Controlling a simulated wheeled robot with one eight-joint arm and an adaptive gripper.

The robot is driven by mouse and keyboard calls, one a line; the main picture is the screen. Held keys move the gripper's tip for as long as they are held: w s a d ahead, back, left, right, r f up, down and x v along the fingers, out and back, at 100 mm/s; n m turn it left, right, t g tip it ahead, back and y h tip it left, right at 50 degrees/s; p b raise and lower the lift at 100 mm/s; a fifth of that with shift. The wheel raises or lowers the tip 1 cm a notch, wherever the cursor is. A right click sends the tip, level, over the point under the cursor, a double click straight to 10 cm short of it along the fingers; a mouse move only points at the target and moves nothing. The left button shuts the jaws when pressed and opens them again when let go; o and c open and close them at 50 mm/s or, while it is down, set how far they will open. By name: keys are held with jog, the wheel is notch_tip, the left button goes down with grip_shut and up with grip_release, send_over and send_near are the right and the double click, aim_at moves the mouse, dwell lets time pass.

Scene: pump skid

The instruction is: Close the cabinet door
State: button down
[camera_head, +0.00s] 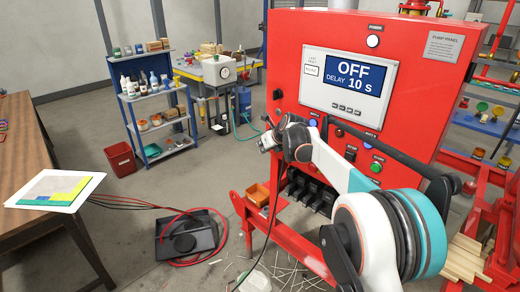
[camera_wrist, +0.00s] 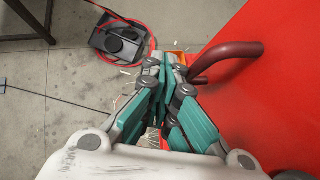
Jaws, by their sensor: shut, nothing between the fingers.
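The red cabinet (camera_head: 385,40) stands at the right in the head view, its front carrying a display that reads OFF, DELAY 10 s. I cannot tell whether its door stands ajar. A red panel face (camera_wrist: 270,100) fills the right of the wrist view, with a dark red curved handle (camera_wrist: 228,54) on it. My gripper (camera_wrist: 165,64) is shut and empty, just left of the handle's end; I cannot tell whether they touch. In the head view my gripper (camera_head: 268,140) is at the cabinet's left edge, and my arm hides part of the lower front.
A wooden table (camera_head: 25,140) stands at the left. A blue shelf (camera_head: 155,110) and a red bin (camera_head: 120,158) are behind. A black box (camera_head: 186,235) with red hose lies on the floor. Loose sticks lie below the cabinet. Floor left of the cabinet is partly clear.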

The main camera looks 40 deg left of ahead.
jog(key=shift+w, duration=0.55)
jog(key=shift+r, duration=0.1)
jog(key=v, duration=1.2)
jog(key=shift+a, duration=0.1)
